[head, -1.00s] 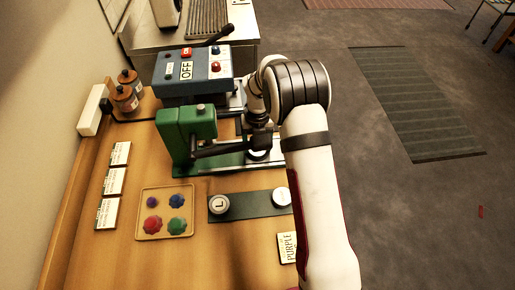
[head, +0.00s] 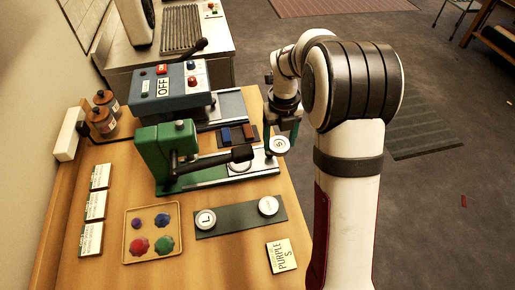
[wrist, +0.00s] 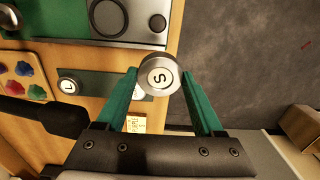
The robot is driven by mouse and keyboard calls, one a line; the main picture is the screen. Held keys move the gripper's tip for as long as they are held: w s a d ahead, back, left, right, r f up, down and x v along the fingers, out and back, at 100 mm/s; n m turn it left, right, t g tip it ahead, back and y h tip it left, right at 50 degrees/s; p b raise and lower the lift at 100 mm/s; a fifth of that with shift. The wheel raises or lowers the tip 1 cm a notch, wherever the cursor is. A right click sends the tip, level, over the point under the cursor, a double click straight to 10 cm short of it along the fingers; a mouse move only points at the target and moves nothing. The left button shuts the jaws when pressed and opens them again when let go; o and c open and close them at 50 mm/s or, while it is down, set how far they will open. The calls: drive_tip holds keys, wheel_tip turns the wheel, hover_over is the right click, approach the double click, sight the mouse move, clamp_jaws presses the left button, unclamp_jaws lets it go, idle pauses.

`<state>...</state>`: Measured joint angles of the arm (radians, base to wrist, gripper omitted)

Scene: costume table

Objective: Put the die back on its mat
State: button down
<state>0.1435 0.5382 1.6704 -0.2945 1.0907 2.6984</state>
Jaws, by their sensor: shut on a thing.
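The die (head: 280,146) is a round metal disc with an S on its pale face. It also shows in the wrist view (wrist: 158,76). My gripper (head: 283,140) is shut on it, with green fingers on both sides in the wrist view (wrist: 160,85). It holds the die right of the green press, near the table's right edge. The mat (head: 237,216) is a dark green strip in front of the press. A disc marked L (head: 205,218) sits at its left end and another pale disc (head: 268,205) at its right end.
The green press (head: 155,157) has a black handle (head: 240,154) reaching right. A blue-grey box marked OFF (head: 170,92) stands behind it. A tray (head: 126,238) of coloured pieces lies left of the mat. A PURPLE S card (head: 282,256) lies in front of it.

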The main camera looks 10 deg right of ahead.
drive_tip(key=shift+s+d+r+n, duration=0.2)
drive_tip(key=shift+s+n, duration=0.15)
drive_tip(key=shift+n, duration=0.25)
drive_tip(key=s+a+n, duration=0.1)
drive_tip(key=s+n, duration=0.3)
drive_tip(key=n, duration=0.6)
drive_tip(key=s+a+f+n, duration=0.1)
drive_tip(key=s+n, duration=0.4)
drive_tip(key=n, duration=0.5)
drive_tip(key=s+a+n, duration=0.1)
drive_tip(key=s+n, duration=0.3)
drive_tip(key=n, duration=0.6)
hover_over(239, 212)
drive_tip(key=shift+t, duration=0.3)
drive_tip(key=f, duration=0.7)
drive_tip(key=shift+s+f, duration=0.2)
wheel_tip(239, 212, down, 4)
drive_tip(key=shift+w+a+f, duration=0.1)
drive_tip(key=shift+f, duration=0.1)
unclamp_jaws()
